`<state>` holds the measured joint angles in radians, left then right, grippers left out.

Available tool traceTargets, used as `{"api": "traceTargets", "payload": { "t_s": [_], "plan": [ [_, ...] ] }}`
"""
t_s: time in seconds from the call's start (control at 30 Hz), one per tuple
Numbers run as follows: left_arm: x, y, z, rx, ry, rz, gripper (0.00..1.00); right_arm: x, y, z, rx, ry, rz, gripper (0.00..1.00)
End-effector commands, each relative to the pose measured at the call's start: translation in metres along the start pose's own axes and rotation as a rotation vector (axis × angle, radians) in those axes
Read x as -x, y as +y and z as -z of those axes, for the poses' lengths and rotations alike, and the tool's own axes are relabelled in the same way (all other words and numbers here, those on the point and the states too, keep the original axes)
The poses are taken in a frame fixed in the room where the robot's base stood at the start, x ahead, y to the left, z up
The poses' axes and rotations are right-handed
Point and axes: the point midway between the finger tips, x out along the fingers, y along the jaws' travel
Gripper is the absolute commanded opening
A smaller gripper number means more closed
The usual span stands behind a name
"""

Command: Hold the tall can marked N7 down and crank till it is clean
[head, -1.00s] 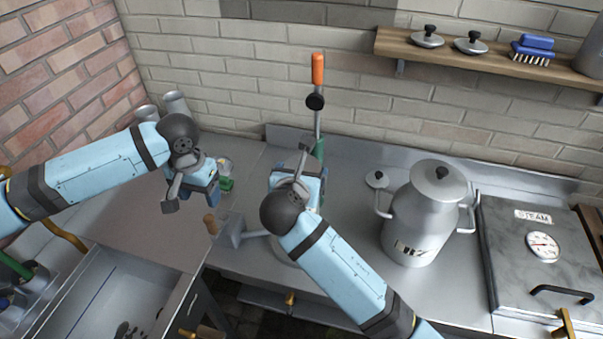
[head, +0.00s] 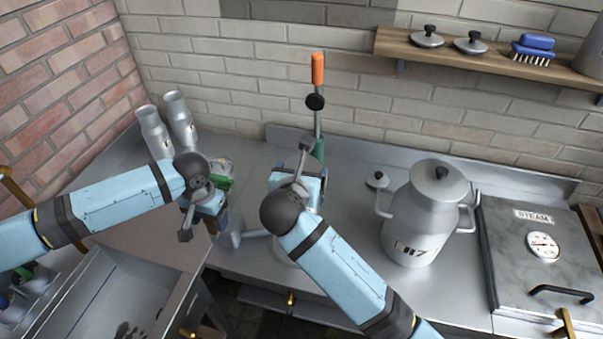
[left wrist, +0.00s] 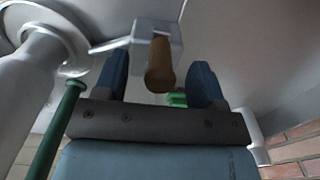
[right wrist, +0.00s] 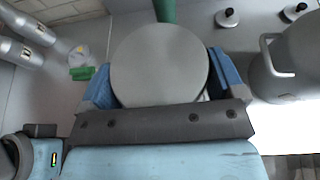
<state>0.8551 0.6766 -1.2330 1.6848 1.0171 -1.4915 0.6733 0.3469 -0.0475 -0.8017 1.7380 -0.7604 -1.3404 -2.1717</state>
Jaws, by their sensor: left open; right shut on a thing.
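My right gripper (right wrist: 160,75) is shut on an upended can (right wrist: 160,60), whose round grey base fills the space between the fingers in the right wrist view. No marking shows on this can, so I cannot tell whether it is N7. In the head view my right gripper (head: 298,185) mostly hides it. My left gripper (head: 212,212) is open near the grey crank (head: 232,236). In the left wrist view the crank's wooden handle (left wrist: 160,65) lies between the parted blue fingers; contact is not visible.
A large lidded can (head: 425,215) with a hard-to-read label stands right of my right arm. Beyond it is a steam box (head: 540,255). Two slim cans (head: 165,125) stand at the back left. An orange-handled lever (head: 317,75) rises behind my right gripper. A sink (head: 120,290) is at front left.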

Motion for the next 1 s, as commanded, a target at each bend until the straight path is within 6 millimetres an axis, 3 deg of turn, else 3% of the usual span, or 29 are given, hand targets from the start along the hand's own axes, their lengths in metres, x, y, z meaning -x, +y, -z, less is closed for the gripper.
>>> {"api": "traceTargets", "payload": {
  "t_s": [0.07,0.3,0.73,1.0],
  "plan": [
    [0.0,0.0,0.0,0.0,0.0,0.0,0.64,0.0,0.0,0.001,0.001,0.001,0.0,0.52],
    [0.0,0.0,0.0,0.0,-0.001,0.0,0.11,0.0,0.0,0.001,0.001,0.001,0.0,0.52],
    [0.0,0.002,0.0,-0.001,-0.001,0.0,0.1,-0.001,0.0,0.002,0.001,0.001,0.0,0.52],
    [0.0,0.029,0.008,-0.002,0.0,-0.004,0.1,-0.001,0.0,0.002,0.0,0.002,0.0,0.52]
  ]
}}
